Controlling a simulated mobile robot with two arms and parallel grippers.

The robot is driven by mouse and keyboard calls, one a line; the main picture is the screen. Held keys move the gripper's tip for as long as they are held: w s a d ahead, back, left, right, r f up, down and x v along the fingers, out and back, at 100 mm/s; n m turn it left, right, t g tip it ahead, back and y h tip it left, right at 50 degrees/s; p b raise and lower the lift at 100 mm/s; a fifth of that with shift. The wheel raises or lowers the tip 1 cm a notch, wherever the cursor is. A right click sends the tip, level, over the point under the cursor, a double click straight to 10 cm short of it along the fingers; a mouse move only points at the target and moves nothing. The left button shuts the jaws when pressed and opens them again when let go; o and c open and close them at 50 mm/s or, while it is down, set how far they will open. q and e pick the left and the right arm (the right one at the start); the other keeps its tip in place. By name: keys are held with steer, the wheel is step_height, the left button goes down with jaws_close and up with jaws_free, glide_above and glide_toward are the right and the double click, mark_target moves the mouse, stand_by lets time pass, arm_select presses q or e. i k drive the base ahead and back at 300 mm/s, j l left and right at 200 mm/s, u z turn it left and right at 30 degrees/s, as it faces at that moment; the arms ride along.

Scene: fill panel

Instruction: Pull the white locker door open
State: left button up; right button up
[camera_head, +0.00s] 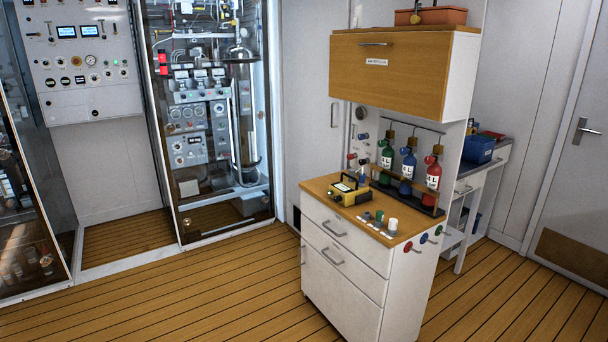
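A tall white locker door (305,120) stands between the glass-fronted cabinet and the wooden-topped fill station. It looks shut. A slim vertical handle (333,115) sits near its right side. The lower right part of the door is hidden behind the fill station. Neither of my grippers shows in the head view.
The white fill station (345,285) with drawers stands in front and to the right, holding a yellow device (349,192) and green, blue and red bottles. A glass cabinet (222,215) stands left of the door. The wooden floor (190,295) in front is clear.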

mark_target(314, 122)
steer(key=i+u, duration=0.2)
steer(key=i, duration=0.5)
steer(key=i+u, duration=0.15)
steer(key=i, duration=0.55)
steer(key=i+l+u, duration=0.2)
steer(key=i, duration=0.5)
steer(key=i+j+z, duration=0.2)
steer(key=i, duration=0.2)
steer(key=i+z, duration=0.15)
steer(key=i, duration=0.3)
